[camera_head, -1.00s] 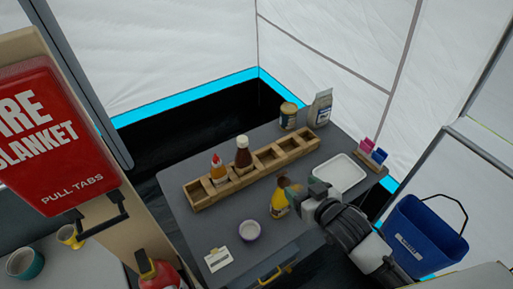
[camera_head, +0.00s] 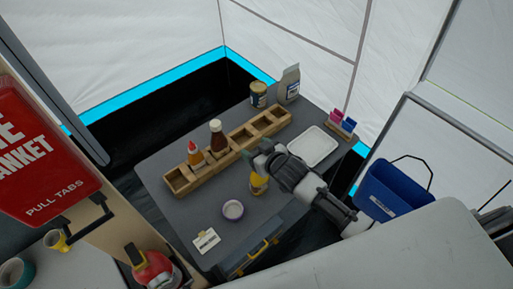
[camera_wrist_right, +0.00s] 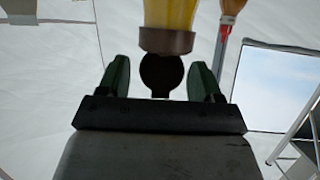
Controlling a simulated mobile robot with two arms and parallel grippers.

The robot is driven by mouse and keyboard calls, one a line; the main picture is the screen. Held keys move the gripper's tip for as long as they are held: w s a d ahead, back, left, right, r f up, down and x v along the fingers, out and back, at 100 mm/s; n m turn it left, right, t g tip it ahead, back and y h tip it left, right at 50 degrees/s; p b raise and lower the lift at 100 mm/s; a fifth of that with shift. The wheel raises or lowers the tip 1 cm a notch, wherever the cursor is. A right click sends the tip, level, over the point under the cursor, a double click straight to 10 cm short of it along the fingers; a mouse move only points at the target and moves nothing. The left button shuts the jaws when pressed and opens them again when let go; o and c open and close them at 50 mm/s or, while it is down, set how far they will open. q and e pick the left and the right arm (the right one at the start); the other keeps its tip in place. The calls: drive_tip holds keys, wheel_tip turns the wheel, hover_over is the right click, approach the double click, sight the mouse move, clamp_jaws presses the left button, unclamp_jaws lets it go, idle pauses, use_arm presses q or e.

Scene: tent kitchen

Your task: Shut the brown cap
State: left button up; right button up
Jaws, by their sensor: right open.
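The yellow bottle (camera_head: 258,185) stands on the grey table, its top hidden behind my right gripper (camera_head: 262,158) in the head view. In the right wrist view the bottle (camera_wrist_right: 170,12) shows upside down at the top, with its brown cap (camera_wrist_right: 166,41) at its end. A dark round flap, which looks like the cap's lid swung open, lies beyond the cap's rim. My right gripper's two green fingers (camera_wrist_right: 160,80) are apart on either side of this flap, with visible gaps. My left gripper is not in view.
The grey table (camera_head: 205,215) also holds a wooden rack (camera_head: 222,158) with two sauce bottles, a white tray (camera_head: 314,146), a small purple bowl (camera_head: 233,210) and a label card (camera_head: 206,241). A jar (camera_head: 258,94) and a pouch (camera_head: 288,84) stand behind. A blue bin (camera_head: 390,190) is at the right.

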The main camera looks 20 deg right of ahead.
drive_tip(key=c, duration=0.9)
drive_tip(key=shift+s+f+t+b, duration=0.1)
drive_tip(key=shift+f+t+b, duration=0.15)
drive_tip(key=shift+b, duration=0.35)
drive_tip(key=t+b, duration=0.1)
drive_tip(key=b, duration=0.2)
drive_tip(key=t+y+b, duration=0.1)
drive_tip(key=t+b, duration=0.1)
drive_tip(key=b, duration=0.1)
drive_tip(key=s+t+b, duration=0.1)
drive_tip(key=t+b, duration=0.1)
drive_tip(key=b, duration=0.1)
drive_tip(key=shift+s+d+f+y, duration=0.1)
drive_tip(key=shift+d+f+y, duration=0.1)
drive_tip(key=shift+f+y, duration=0.15)
drive_tip(key=shift+s+r+t+b, duration=0.15)
drive_tip(key=shift+t+b, duration=0.5)
drive_tip(key=shift+b, duration=0.5)
drive_tip(key=o, duration=0.9)
